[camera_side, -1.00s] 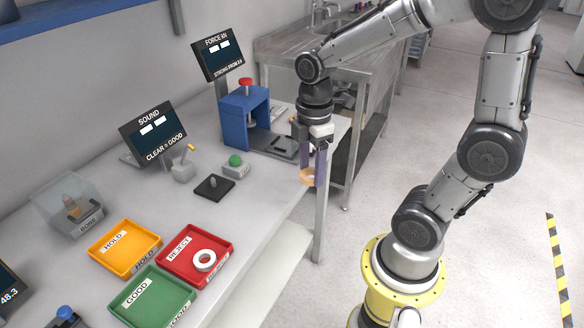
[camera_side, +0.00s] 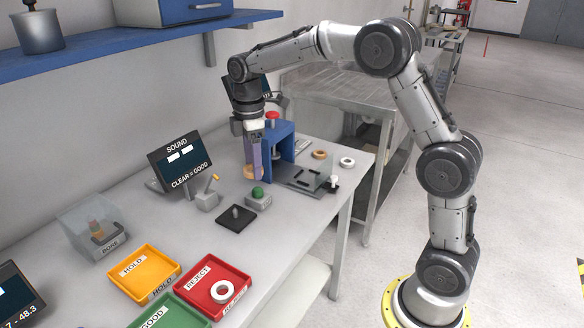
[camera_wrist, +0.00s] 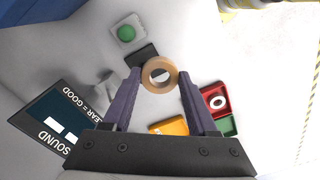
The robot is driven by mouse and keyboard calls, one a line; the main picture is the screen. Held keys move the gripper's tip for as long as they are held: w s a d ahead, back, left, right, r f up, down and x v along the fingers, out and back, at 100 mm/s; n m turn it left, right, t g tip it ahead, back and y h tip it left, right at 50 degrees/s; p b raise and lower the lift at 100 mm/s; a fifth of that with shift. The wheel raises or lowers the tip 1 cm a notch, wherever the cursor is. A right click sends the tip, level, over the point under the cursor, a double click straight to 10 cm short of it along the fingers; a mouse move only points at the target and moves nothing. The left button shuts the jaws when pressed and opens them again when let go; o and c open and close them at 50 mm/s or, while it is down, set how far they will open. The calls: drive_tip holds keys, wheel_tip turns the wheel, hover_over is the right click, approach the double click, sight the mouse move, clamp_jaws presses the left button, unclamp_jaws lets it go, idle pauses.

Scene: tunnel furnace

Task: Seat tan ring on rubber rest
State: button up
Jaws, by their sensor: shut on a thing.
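My gripper (camera_side: 253,170) has purple fingers and is shut on a tan ring (camera_side: 254,174), which it holds above the bench near the blue press. In the wrist view the ring (camera_wrist: 160,74) sits between the two fingertips. The rubber rest (camera_side: 236,218) looks to be the black square pad with a small peg on the bench, below and slightly left of the held ring in the side view. In the wrist view the pad (camera_wrist: 143,55) shows just beyond the ring, which hides part of it.
A grey box with a green button (camera_side: 258,197) stands beside the pad. The blue press (camera_side: 279,140) is behind the gripper. Another tan ring (camera_side: 319,154) and a white ring (camera_side: 347,162) lie at the right. The red tray (camera_side: 214,287) holds a white ring. The sound display (camera_side: 187,160) stands left.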

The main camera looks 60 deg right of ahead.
drive_tip(key=shift+n, duration=0.3)
drive_tip(key=w+f, duration=0.1)
drive_tip(key=f, duration=0.1)
drive_tip(key=w+a+f, duration=0.1)
drive_tip(key=w+f, duration=0.1)
drive_tip(key=w+a+f, duration=0.1)
drive_tip(key=w+f, duration=0.1)
drive_tip(key=shift+w+f, duration=0.2)
drive_tip(key=shift+f, duration=0.05)
drive_tip(key=shift+a+f, duration=0.2)
drive_tip(key=shift+f, duration=2.05)
drive_tip(key=shift+f, duration=1.2)
drive_tip(key=shift+f, duration=0.4)
drive_tip(key=o, duration=1.4)
drive_tip(key=shift+r, duration=0.1)
